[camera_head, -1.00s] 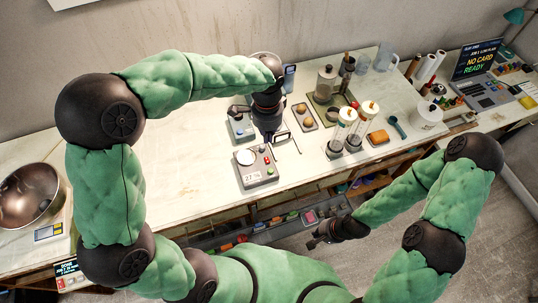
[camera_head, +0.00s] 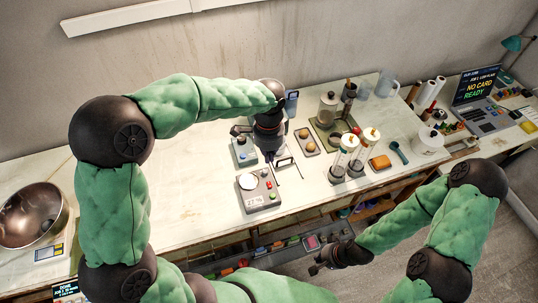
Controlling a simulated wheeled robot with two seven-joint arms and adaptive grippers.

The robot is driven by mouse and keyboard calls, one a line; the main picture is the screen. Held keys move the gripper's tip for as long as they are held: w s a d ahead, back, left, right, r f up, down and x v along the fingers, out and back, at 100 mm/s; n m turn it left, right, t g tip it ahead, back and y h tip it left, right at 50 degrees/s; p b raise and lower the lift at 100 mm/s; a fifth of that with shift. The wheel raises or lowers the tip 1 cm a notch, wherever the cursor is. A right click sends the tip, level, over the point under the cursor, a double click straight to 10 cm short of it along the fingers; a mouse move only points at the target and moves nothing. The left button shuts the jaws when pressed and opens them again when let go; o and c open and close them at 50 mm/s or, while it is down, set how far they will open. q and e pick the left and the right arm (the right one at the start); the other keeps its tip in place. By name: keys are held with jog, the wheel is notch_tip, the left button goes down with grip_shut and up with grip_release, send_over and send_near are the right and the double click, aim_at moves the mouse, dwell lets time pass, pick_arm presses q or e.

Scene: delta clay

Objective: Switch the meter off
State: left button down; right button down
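A grey box with a white round dish, coloured buttons and a small number display (camera_head: 260,192) stands near the table's front edge. Its display looks lit, but the digits are too small to read surely. A smaller blue-grey box with a round knob (camera_head: 243,153) stands behind it to the left. I cannot tell for sure which is the meter. My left gripper (camera_head: 271,152) points down above the table, behind the grey box and right of the blue-grey box.
A dark-framed item (camera_head: 285,162) lies close to my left gripper. A metal bowl (camera_head: 33,215) is far left. The table's left middle is clear.

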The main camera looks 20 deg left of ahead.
pick_arm(q)
notch_tip(320, 180, up, 14)
jog(key=w+a+p, duration=0.1)
jog(key=w+p, duration=0.1)
jog(key=p, duration=0.1)
jog(key=shift+a+f+p, duration=0.15)
jog(key=shift+p, duration=0.25)
jog(key=shift+f, duration=0.1)
